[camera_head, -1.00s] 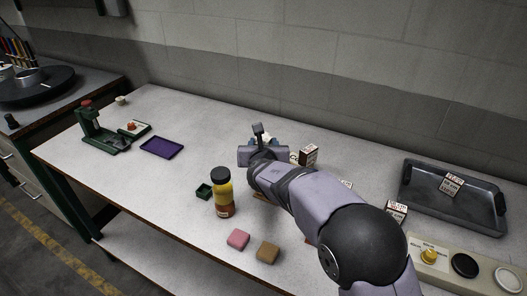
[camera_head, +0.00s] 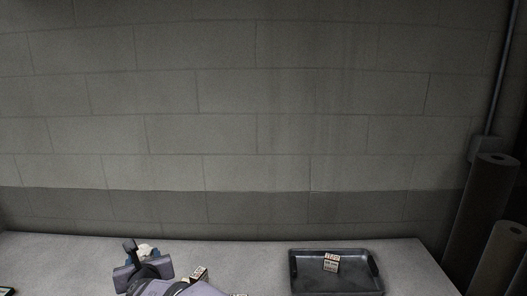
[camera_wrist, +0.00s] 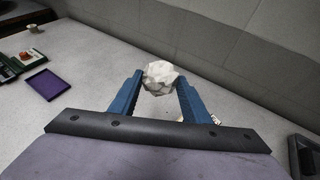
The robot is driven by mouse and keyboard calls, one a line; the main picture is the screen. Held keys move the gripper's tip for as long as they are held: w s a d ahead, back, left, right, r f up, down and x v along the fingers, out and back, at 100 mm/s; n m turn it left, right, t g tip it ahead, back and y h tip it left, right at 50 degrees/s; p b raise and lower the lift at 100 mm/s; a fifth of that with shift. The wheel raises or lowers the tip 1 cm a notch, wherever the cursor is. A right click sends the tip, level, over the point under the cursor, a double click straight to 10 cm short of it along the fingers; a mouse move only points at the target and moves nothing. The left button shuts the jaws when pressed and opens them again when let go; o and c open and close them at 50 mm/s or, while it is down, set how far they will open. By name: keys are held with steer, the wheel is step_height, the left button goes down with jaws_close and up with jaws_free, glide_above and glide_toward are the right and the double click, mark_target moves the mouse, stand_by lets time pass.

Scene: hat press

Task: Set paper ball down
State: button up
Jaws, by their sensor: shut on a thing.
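The paper ball (camera_wrist: 160,77) is white and crumpled. In the wrist view it sits between the blue fingertips of my gripper (camera_wrist: 158,88), which is shut on it. In the head view my gripper (camera_head: 143,255) is at the lower left over the grey table, and a pale bit of the paper ball (camera_head: 147,250) shows behind it. I cannot tell whether the ball touches the table.
A small printed box (camera_head: 200,273) stands just right of my gripper. A dark metal tray (camera_head: 300,285) holds another box (camera_head: 331,262). The wrist view shows a purple tray (camera_wrist: 47,84) and a green press (camera_wrist: 15,65) at left. The wall lies behind.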

steer(key=shift+r, duration=0.2)
step_height(320, 180, up, 3)
steer(key=shift+r, duration=0.15)
steer(key=shift+w+d+r, duration=0.25)
steer(key=shift+w+r, duration=0.1)
steer(key=shift+r, duration=0.4)
steer(key=w+d+n+g+y+b, duration=0.1)
steer(key=w+d+n+y, duration=0.1)
steer(key=w+d, duration=0.65)
steer(key=n+g+y, duration=0.2)
steer(key=n, duration=0.1)
glide_above(236, 281)
step_height(236, 281, down, 12)
steer(key=shift+f+p, duration=0.8)
steer(key=shift+f, duration=4.6)
steer(key=shift+d+f+b, duration=0.1)
steer(key=shift+f+b, duration=0.6)
steer(key=shift+b, duration=0.3)
